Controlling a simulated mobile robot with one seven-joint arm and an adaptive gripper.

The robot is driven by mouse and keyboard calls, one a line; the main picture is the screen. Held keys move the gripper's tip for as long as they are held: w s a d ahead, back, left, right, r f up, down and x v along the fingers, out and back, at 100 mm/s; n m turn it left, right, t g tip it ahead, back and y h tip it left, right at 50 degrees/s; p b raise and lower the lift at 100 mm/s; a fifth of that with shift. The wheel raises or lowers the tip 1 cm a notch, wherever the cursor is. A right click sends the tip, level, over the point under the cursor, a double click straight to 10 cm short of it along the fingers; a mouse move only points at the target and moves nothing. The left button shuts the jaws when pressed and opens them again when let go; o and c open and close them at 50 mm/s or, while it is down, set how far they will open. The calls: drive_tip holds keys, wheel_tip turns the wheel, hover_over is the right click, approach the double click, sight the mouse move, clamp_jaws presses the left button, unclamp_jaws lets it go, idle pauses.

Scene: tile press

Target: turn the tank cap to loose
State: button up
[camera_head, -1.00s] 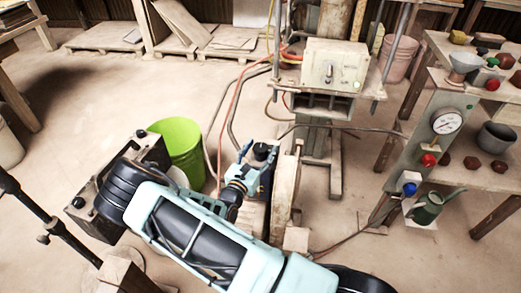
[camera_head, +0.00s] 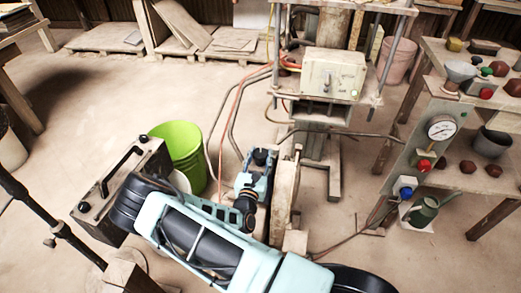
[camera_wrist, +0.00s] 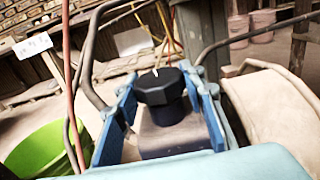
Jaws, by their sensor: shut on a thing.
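The tank cap (camera_wrist: 161,87) is dark, many-sided and has a small pale mark on its rim. It sits on top of the tank (camera_wrist: 175,138), whose grey upper part shows below it in the wrist view. My gripper (camera_wrist: 164,95) has a blue finger on each side of the cap and is shut on it. In the head view the cap (camera_head: 261,157) shows as a dark round top between the fingers of my gripper (camera_head: 259,162). The lower tank is mostly hidden by my gripper and arm.
A green bucket (camera_head: 182,143) stands left of my gripper. A pale upright wheel or slab (camera_head: 282,198) is close on the right. Hoses (camera_head: 236,120) run behind. The press with its control box (camera_head: 334,75) stands beyond. A panel with a gauge (camera_head: 441,127) is at the right.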

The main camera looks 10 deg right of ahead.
sight(262, 160)
drive_tip(key=n+t+y+p, duration=0.1)
drive_tip(key=n+y+p, duration=0.2)
drive_tip(key=y+p, duration=0.1)
drive_tip(key=shift+d+r, duration=0.1)
drive_tip(key=shift+r, duration=0.05)
drive_tip(key=shift+n+y+p, duration=0.4)
drive_tip(key=shift+y+p, duration=0.1)
drive_tip(key=shift+y, duration=0.4)
drive_tip(key=o, duration=1.2)
drive_tip(key=shift+s+a, duration=0.2)
drive_tip(key=shift+s, duration=1.7)
drive_tip(key=shift+s+a, duration=0.15)
drive_tip(key=shift+s, duration=1.7)
